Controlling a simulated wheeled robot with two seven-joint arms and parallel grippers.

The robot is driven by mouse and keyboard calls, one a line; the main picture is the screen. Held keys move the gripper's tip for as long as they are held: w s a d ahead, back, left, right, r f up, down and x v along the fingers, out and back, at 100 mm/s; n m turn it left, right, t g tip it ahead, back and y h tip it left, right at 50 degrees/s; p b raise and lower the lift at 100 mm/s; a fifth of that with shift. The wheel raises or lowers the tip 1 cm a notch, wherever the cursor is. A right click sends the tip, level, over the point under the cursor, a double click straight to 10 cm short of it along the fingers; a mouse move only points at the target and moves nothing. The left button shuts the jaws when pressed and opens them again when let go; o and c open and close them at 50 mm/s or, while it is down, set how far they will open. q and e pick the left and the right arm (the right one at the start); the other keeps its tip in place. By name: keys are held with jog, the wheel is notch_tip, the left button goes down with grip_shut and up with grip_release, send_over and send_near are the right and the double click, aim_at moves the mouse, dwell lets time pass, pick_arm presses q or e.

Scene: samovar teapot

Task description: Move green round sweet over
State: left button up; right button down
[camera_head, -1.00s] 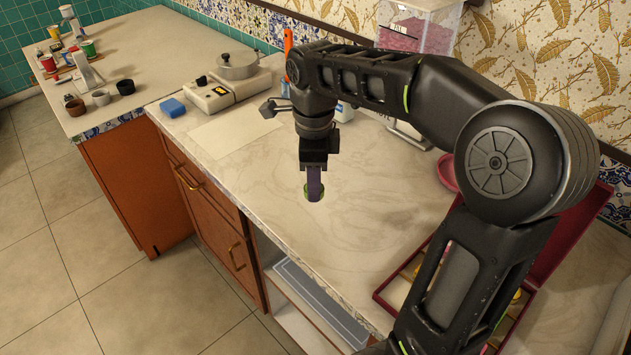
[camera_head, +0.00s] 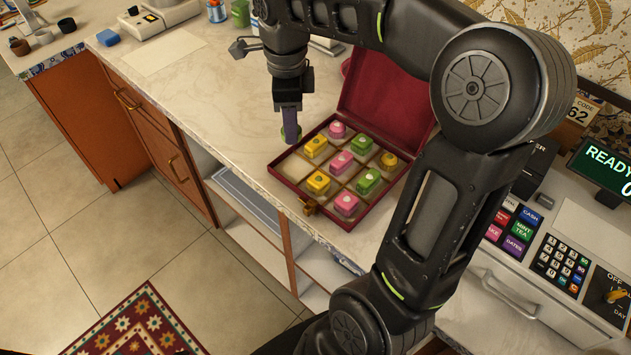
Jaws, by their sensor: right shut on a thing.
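My right gripper (camera_head: 290,130) is shut on the green round sweet (camera_head: 284,134), which shows only as a green rim around the fingertips. It is just beyond the upper left edge of the open dark red sweet box (camera_head: 287,186). Whether the sweet touches the counter I cannot tell. The box holds pink, yellow and green sweets in a grid of compartments. The compartment at its left corner (camera_head: 297,168) is empty. My left gripper is not in view.
The box lid (camera_head: 385,95) stands open at the back, partly behind my right arm. A cash register (camera_head: 540,225) is at the right. A blue sponge (camera_head: 108,38) and a pale sheet (camera_head: 163,52) lie on the counter (camera_head: 215,110). The counter left of the box is clear.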

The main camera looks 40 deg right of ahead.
jog(key=shift+w+f, duration=0.1)
jog(key=shift+w, duration=0.15)
jog(key=shift+s+f, duration=0.15)
jog(key=shift+f, duration=0.35)
send_over(293, 169)
notch_tip(293, 169, down, 5)
jog(key=shift+s+f, duration=0.1)
jog(key=shift+f, duration=0.1)
jog(key=shift+f, duration=1.75)
jog(key=shift+f, duration=0.2)
jog(key=c, duration=1.3)
grip_release()
